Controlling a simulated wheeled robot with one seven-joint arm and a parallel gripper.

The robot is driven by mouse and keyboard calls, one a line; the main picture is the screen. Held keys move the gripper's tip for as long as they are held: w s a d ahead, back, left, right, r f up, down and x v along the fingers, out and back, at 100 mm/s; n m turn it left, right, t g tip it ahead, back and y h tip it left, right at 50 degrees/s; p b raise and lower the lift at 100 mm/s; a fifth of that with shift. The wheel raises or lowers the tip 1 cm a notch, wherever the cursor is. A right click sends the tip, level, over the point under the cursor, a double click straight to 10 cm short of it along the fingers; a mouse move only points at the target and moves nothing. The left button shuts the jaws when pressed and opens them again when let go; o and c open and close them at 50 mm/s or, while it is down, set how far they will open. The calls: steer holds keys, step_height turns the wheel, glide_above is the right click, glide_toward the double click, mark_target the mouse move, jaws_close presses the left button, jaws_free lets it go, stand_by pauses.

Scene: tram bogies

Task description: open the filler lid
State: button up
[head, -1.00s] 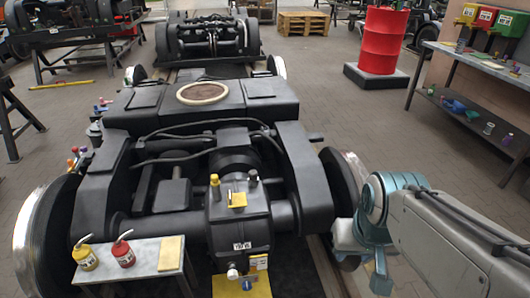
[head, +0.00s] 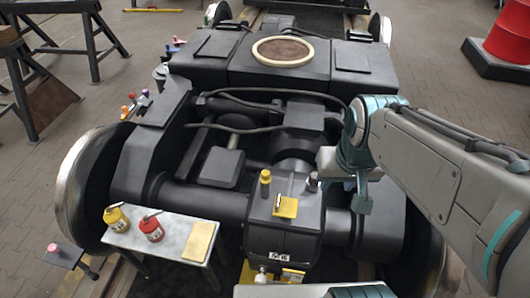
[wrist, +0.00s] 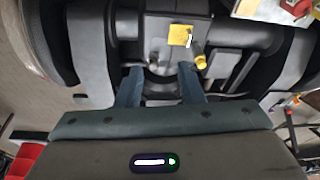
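The yellow square lid (head: 285,206), which I take to be the filler lid, lies flat on top of the dark gearbox (head: 283,236), with a small bar on it. It also shows in the wrist view (wrist: 180,36). It looks closed. A yellow knob (head: 265,179) stands beside it, also in the wrist view (wrist: 202,62). My gripper (head: 358,195) is above the bogie, right of the lid and apart from it. In the wrist view my gripper (wrist: 161,72) has its two blue fingers spread with nothing between them; the lid lies beyond the fingertips.
A grey post (head: 312,183) stands by the lid's right side. A small table (head: 170,243) at front left holds a yellow can (head: 116,219), a red can (head: 151,229) and a tan pad (head: 201,240). Cables (head: 270,108) cross behind the gearbox. A red drum (head: 508,40) stands far right.

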steer(key=w+a+f+m+g+y+b, duration=0.1)
steer(key=w+a+f+b, duration=0.2)
steer(key=w+f+b, duration=0.6)
steer(key=w+a+f+m+g+y+b, duration=0.1)
steer(key=w+a+f+b, duration=0.3)
steer(key=w+f+b, duration=0.6)
glide_toward(279, 199)
steer(key=f, duration=0.2)
steer(key=a+f, duration=0.1)
steer(key=f, duration=0.4)
steer(key=shift+w+a+f, duration=0.2)
steer(key=shift+w+f, duration=0.1)
steer(key=shift+f, duration=0.1)
